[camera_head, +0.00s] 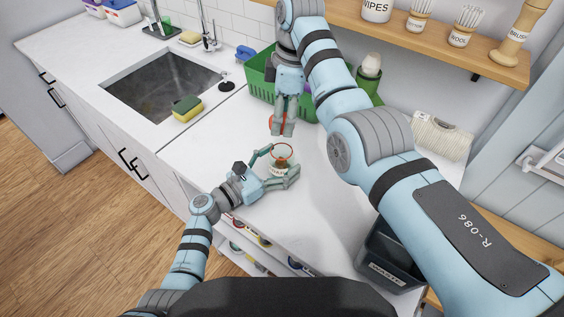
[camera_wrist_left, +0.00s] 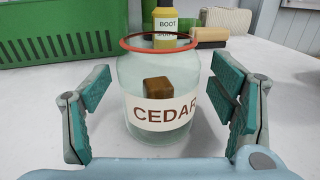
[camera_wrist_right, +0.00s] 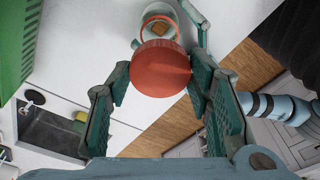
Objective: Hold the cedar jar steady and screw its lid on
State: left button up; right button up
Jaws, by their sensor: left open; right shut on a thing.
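The cedar jar (camera_head: 279,162) is clear glass with a red-orange rim, and stands upright and uncovered on the white counter. In the left wrist view the jar (camera_wrist_left: 160,105) shows its CEDAR label and a brown block inside. My left gripper (camera_head: 277,172) is open, with one finger on each side of the jar and visible gaps in the left wrist view. My right gripper (camera_head: 283,130) points down above the jar, shut on the round red lid (camera_wrist_right: 160,68). The lid (camera_head: 274,125) is apart from the jar, whose mouth (camera_wrist_right: 158,20) shows beyond it.
A green basket (camera_head: 259,82) stands behind the jar. A sink (camera_head: 160,85) with a yellow-green sponge (camera_head: 187,108) is to the left. A dark bin (camera_head: 388,262) is at the front right. A wooden shelf (camera_head: 440,40) hangs above. Counter left of the jar is clear.

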pick_arm(q)
jog(key=shift+w, duration=0.15)
pick_arm(e)
jog(key=shift+w, duration=0.15)
pick_arm(q)
jog(key=c, duration=1.8)
pick_arm(e)
send_over(283, 140)
jog(key=s, duration=0.2)
jog(key=shift+s+f, duration=0.1)
jog(key=shift+f, duration=2.4)
jog(key=shift+f, duration=0.15)
jog(key=shift+f, duration=0.8)
pick_arm(q)
jog(key=shift+f, duration=0.1)
grip_shut()
pick_arm(e)
jog(key=shift+f, duration=0.55)
